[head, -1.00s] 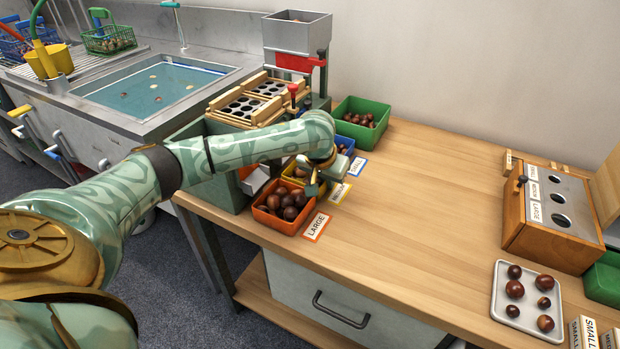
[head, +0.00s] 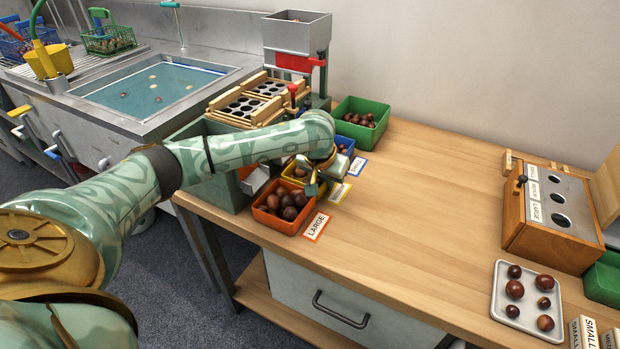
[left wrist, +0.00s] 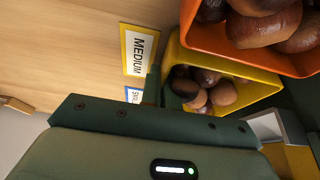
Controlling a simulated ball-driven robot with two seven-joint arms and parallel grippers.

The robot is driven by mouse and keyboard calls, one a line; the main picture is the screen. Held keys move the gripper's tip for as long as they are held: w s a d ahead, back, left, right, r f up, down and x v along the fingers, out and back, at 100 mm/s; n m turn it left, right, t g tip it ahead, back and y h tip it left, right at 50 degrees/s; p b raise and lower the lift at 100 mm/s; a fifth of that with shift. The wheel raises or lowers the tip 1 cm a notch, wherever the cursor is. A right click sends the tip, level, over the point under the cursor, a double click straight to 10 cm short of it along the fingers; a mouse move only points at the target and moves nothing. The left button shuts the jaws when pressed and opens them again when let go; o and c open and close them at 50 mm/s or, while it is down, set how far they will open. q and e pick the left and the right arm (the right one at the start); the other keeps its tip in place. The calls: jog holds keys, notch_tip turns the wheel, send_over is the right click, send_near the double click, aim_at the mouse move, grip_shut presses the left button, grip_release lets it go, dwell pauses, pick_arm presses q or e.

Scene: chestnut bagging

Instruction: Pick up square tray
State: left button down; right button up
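A pale, shallow square tray (head: 497,312) lies on the wooden table at the lower right of the head view, with several chestnuts on it. My left gripper (head: 316,188) is far to its left, low over the yellow bin (head: 300,168) and beside the MEDIUM card (head: 340,193). The left wrist view also shows the yellow bin (left wrist: 250,92), with chestnuts inside, right beside the dark fingers. Whether these fingers are apart or closed on the bin's wall is unclear. My right gripper is in neither view.
An orange bin (head: 284,226) of large chestnuts stands in front of the yellow bin. A green bin (head: 376,106) stands behind. A wooden sorting box (head: 530,235) and small label blocks (head: 590,333) are near the tray. The middle of the table (head: 430,190) is clear.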

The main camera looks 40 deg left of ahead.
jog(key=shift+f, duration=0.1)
